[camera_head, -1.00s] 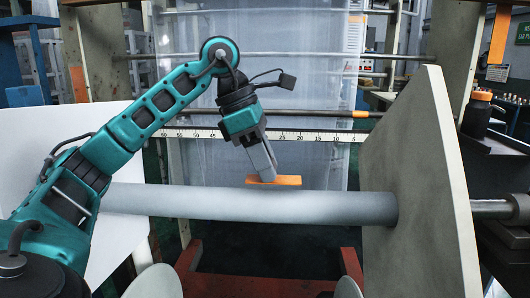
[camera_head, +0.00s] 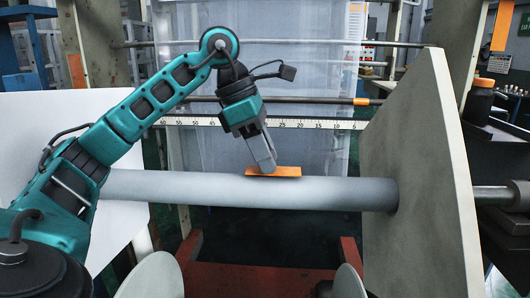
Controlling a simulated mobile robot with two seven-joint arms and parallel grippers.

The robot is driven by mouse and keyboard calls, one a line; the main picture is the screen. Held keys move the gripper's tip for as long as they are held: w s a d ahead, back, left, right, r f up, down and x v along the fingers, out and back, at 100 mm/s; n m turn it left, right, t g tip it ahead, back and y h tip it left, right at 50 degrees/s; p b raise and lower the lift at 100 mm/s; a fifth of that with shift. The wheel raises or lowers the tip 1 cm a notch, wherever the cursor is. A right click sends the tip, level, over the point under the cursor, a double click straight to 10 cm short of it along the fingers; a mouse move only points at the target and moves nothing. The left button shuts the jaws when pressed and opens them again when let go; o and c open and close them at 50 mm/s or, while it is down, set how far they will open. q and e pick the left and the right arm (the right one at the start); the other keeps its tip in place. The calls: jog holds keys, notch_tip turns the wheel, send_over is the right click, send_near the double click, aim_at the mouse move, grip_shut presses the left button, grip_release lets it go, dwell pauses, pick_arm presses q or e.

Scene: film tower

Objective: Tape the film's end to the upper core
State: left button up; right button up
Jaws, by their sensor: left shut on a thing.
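My left gripper (camera_head: 264,166) reaches in from the left and points down, shut on a flat orange tape strip (camera_head: 287,171). The strip lies level along the top edge of a long grey-white core (camera_head: 330,190), overlapping it in the picture. I cannot tell whether the strip touches the core. The core runs across the view into a pale side plate (camera_head: 415,170). The translucent film (camera_head: 325,75) hangs behind the gripper and the core; I cannot make out its end. My right gripper is not in view.
A ruler bar (camera_head: 335,124) crosses the film behind the core. A white panel (camera_head: 50,120) stands at the left behind my arm. A red frame (camera_head: 260,278) lies below the core. A dark bottle (camera_head: 479,103) with an orange cap stands at the right.

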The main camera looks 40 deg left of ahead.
aim_at(243, 176)
pick_arm(q)
jog(key=shift+f+b, duration=0.4)
jog(key=shift+f, duration=0.25)
dwell(0.8)
jog(key=o, duration=1.1)
jog(key=shift+r, duration=0.1)
jog(key=shift+p+v, duration=1.5)
jog(key=shift+v, duration=4.9)
jog(key=shift+d, duration=0.1)
